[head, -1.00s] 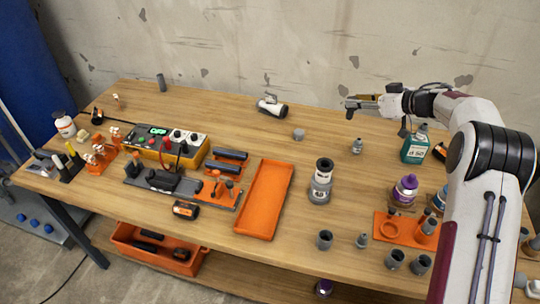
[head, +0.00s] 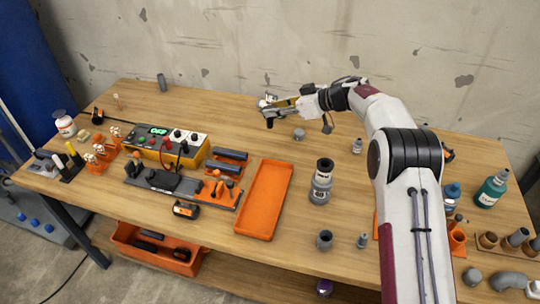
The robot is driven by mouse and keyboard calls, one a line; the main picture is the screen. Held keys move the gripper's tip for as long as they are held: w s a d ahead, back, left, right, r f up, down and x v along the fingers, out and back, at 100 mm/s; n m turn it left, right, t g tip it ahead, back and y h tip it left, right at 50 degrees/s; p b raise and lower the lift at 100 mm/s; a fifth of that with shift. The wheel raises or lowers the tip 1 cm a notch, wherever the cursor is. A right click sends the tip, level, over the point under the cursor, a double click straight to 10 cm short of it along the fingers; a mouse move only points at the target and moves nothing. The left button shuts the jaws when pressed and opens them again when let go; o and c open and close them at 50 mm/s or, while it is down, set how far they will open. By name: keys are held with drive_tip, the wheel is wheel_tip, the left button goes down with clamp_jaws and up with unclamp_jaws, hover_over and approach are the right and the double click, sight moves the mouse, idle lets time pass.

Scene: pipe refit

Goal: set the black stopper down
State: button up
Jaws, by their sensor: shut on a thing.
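My gripper (head: 268,110) is over the back middle of the table, shut on a small dark piece. The black stopper (head: 269,123) appears as this piece, hanging just below the fingertips.
Bare wood lies left of the gripper.

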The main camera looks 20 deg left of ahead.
drive_tip(key=shift+f, duration=1.3)
drive_tip(key=shift+f, duration=0.1)
wheel_tip(320, 180, down, 6)
drive_tip(key=shift+f, duration=1.85)
drive_tip(key=shift+f, duration=0.15)
drive_tip(key=o, duration=1)
